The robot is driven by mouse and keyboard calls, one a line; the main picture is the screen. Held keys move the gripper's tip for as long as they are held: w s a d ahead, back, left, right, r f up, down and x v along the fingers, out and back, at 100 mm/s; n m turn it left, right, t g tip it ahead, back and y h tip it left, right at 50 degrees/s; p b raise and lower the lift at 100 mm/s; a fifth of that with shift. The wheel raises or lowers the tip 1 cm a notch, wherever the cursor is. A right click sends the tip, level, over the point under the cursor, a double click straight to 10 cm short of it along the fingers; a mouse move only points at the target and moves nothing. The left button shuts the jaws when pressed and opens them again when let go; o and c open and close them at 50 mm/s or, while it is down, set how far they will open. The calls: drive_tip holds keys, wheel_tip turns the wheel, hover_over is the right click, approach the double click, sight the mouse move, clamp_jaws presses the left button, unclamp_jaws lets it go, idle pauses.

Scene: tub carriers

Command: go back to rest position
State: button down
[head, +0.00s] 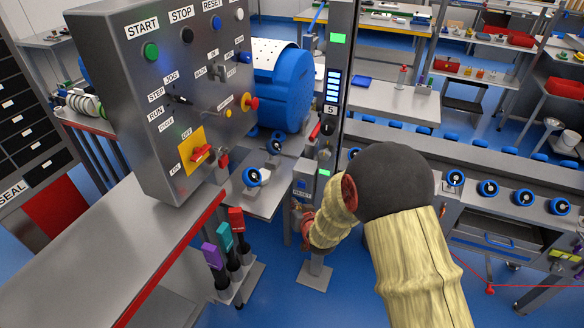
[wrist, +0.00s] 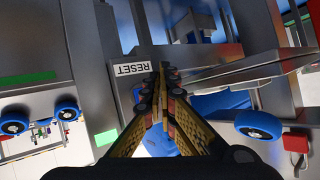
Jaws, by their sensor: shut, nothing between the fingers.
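My gripper shows in the wrist view (wrist: 161,82) with its two fingers together and nothing between them. In the head view my arm, in a yellowish cover with a dark elbow, reaches in from the lower right. My gripper's tips are near the post (head: 318,185), by the small blue RESET panel (head: 302,185). I cannot tell whether the fingertips touch the post. The fingers hide part of the blue surface behind them in the wrist view.
A grey control box (head: 165,90) with buttons and a red-handled switch (head: 201,153) stands left of the post. A red-edged bench (head: 110,245) lies below it. Purple, teal and red handled tools (head: 224,240) stand in a rack. A conveyor with blue wheels (head: 489,188) is at the right.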

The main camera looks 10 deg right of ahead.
drive_tip(key=s+f+g, duration=0.4)
drive_tip(key=s+f, duration=0.3)
drive_tip(key=f, duration=0.1)
drive_tip(key=s+r+n+g, duration=0.1)
drive_tip(key=s+r+g, duration=0.15)
drive_tip(key=s, duration=0.45)
drive_tip(key=s+r+p, duration=0.1)
drive_tip(key=s+r, duration=0.7)
drive_tip(key=r, duration=0.3)
drive_tip(key=s+r+n+p, duration=0.1)
drive_tip(key=s+r, duration=0.6)
drive_tip(key=r, duration=0.5)
drive_tip(key=s+r+p, duration=0.2)
drive_tip(key=s+r, duration=0.6)
drive_tip(key=r, duration=0.4)
drive_tip(key=shift+s+d+r, duration=0.15)
drive_tip(key=shift+s+r, duration=0.1)
drive_tip(key=shift+s, duration=0.05)
